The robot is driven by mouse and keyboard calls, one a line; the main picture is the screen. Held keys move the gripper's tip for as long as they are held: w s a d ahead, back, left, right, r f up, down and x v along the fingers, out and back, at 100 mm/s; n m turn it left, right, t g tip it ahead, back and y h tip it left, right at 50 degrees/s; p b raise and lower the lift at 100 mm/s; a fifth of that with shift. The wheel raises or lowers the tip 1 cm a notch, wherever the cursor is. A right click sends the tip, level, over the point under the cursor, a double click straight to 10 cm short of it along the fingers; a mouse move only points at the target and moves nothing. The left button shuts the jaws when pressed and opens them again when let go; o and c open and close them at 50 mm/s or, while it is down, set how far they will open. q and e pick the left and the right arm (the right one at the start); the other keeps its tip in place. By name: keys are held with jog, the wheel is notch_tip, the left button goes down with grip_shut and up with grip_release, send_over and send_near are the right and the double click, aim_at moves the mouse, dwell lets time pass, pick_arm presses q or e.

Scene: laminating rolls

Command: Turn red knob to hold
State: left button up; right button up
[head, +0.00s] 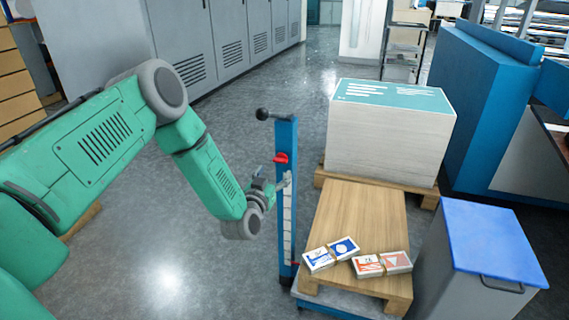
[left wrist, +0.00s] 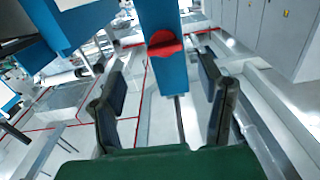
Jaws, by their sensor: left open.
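The red knob (head: 281,158) is on the upper part of a blue post (head: 286,135) in the middle of the head view. In the left wrist view the red knob (left wrist: 164,46) is on the blue post (left wrist: 162,14), ahead of the fingers and roughly between them. My left gripper (head: 277,183) is just below and left of the knob in the head view. In the left wrist view my left gripper (left wrist: 165,100) has its two dark fingers spread apart with nothing between them. The fingers do not appear to touch the knob. My right gripper is not in view.
A large paper stack (head: 385,130) stands on a pallet behind a wooden board (head: 360,215) with several small card packs (head: 368,264). A grey bin with a blue lid (head: 490,240) is at the right. Grey cabinets (head: 190,40) line the back left.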

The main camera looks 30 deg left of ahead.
aim_at(279, 159)
pick_arm(q)
jog(key=x, duration=0.2)
jog(key=b+x, duration=0.1)
jog(key=x, duration=0.4)
jog(key=shift+s+a+f, duration=0.1)
jog(key=shift+a+f, duration=0.15)
jog(key=shift+a, duration=0.15)
jog(key=shift+w+d+r, duration=0.2)
jog(key=shift+w+d, duration=0.1)
jog(key=shift+d, duration=0.05)
jog(key=shift+a+f, duration=0.15)
jog(key=shift+a, duration=0.2)
jog(key=c, duration=1.2)
